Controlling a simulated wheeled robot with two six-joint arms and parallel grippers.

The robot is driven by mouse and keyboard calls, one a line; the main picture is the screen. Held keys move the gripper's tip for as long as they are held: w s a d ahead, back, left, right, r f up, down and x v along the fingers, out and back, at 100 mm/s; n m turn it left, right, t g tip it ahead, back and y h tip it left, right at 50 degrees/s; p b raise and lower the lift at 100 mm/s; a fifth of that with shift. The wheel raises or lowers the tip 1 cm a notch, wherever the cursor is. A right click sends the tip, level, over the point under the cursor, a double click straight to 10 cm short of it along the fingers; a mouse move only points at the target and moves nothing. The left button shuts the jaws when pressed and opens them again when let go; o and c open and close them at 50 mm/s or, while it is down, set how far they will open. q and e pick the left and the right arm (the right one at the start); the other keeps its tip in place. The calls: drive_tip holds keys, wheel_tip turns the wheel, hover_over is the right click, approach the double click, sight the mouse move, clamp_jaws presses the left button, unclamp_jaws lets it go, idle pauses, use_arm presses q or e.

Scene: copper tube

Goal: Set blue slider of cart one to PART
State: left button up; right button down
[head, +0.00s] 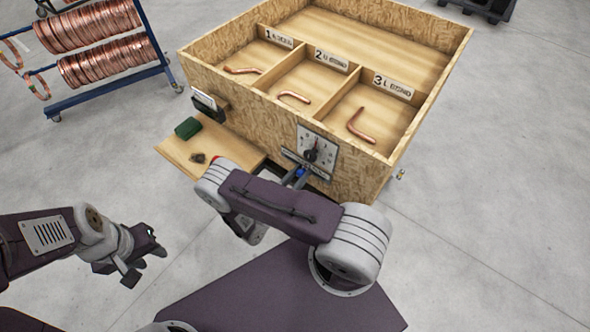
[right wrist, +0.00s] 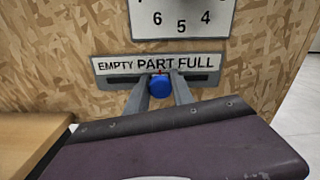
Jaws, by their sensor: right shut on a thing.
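The blue slider (right wrist: 160,86) is a round knob on a grey strip labelled EMPTY, PART, FULL (right wrist: 155,67) on the cart's front wall. The knob sits below the word PART. My right gripper (right wrist: 160,84) is shut on the knob, one finger on each side. In the head view the blue knob (head: 300,172) shows at the tip of my right gripper (head: 297,175). The cart (head: 380,165) is a chipboard box with compartments. My left gripper (head: 145,255) hangs away from the cart at the lower left; whether its fingers are open is unclear.
A numbered dial (head: 317,150) sits just above the slider strip. A wooden shelf (head: 185,153) with a green item (head: 188,128) and a small dark object (head: 198,158) juts out left. A rack of copper coils (head: 105,60) stands behind left. The floor at right is clear.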

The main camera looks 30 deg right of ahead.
drive_tip(key=shift+w, duration=0.1)
drive_tip(key=c, duration=1.1)
unclamp_jaws()
drive_tip(key=shift+w+a, duration=0.15)
drive_tip(key=shift+w, duration=0.15)
drive_tip(key=shift+s, duration=0.2)
use_arm(q)
drive_tip(key=f+b, duration=0.4)
drive_tip(key=shift+w+f, duration=0.1)
drive_tip(key=shift+w, duration=0.15)
use_arm(e)
drive_tip(key=v, duration=0.8)
drive_tip(key=shift+a, duration=0.4)
drive_tip(key=shift+s, duration=0.1)
use_arm(q)
drive_tip(key=shift+a, duration=0.1)
